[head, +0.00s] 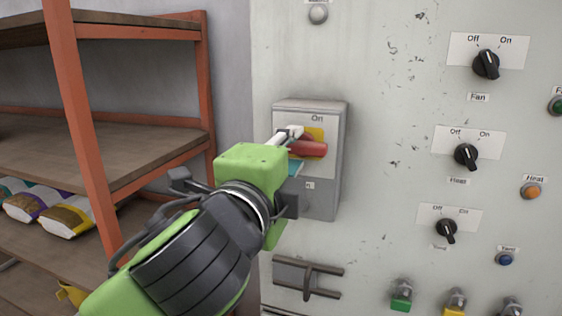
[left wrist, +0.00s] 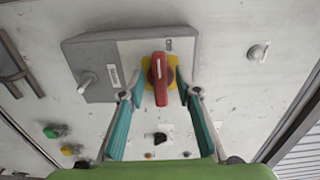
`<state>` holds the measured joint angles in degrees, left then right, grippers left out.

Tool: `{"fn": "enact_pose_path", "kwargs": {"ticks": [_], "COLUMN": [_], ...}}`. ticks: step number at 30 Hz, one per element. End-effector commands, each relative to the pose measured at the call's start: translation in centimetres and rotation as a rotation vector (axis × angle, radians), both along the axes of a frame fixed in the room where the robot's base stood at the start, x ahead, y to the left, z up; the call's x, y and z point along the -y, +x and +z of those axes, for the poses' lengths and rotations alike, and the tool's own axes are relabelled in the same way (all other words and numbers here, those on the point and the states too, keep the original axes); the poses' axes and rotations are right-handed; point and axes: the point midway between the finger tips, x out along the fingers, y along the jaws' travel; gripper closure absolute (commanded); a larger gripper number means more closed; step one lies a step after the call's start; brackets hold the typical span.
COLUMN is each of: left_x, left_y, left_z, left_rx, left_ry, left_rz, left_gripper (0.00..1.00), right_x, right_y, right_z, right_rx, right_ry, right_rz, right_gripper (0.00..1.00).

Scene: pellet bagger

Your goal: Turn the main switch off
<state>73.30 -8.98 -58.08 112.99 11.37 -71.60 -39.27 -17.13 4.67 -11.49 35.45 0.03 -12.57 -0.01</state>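The main switch is a grey box (head: 322,190) on the panel with a red handle (head: 311,149) on a yellow plate (head: 317,134). An "On" label shows above the handle, which lies roughly level in the head view. My left gripper (head: 292,150) is at the handle, its fingers partly hidden by its own green body. In the left wrist view, the red handle (left wrist: 160,82) stands between the two teal fingers of my left gripper (left wrist: 158,92). The fingers are spread, with a visible gap on each side of the handle. My right gripper is not in view.
Fan (head: 486,64) and Heat (head: 466,156) knobs, another black knob (head: 446,230) and coloured buttons lie to the right on the panel. A latch (head: 306,276) sits below the switch box. An orange shelf rack (head: 82,130) with bags (head: 68,218) stands at left.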

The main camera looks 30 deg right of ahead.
Motion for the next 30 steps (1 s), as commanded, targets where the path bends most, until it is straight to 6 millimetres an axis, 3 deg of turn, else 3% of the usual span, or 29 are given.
{"fn": "enact_pose_path", "kwargs": {"ticks": [16, 21, 30], "left_x": [-7.5, -8.5, -8.7], "left_y": [-6.4, -7.2, -7.3], "left_z": [0.1, 0.0, 0.0], "left_rx": [0.002, -0.001, -0.001], "left_ry": [-0.002, -0.001, -0.001], "left_rz": [0.000, 0.000, 0.001], "left_gripper": [0.69, 0.69, 0.69], "right_x": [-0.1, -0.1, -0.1], "right_y": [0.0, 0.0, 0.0], "right_z": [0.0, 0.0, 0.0], "right_rx": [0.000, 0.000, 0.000], "right_ry": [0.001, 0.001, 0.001], "right_rz": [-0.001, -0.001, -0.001], "right_gripper": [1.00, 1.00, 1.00]}}
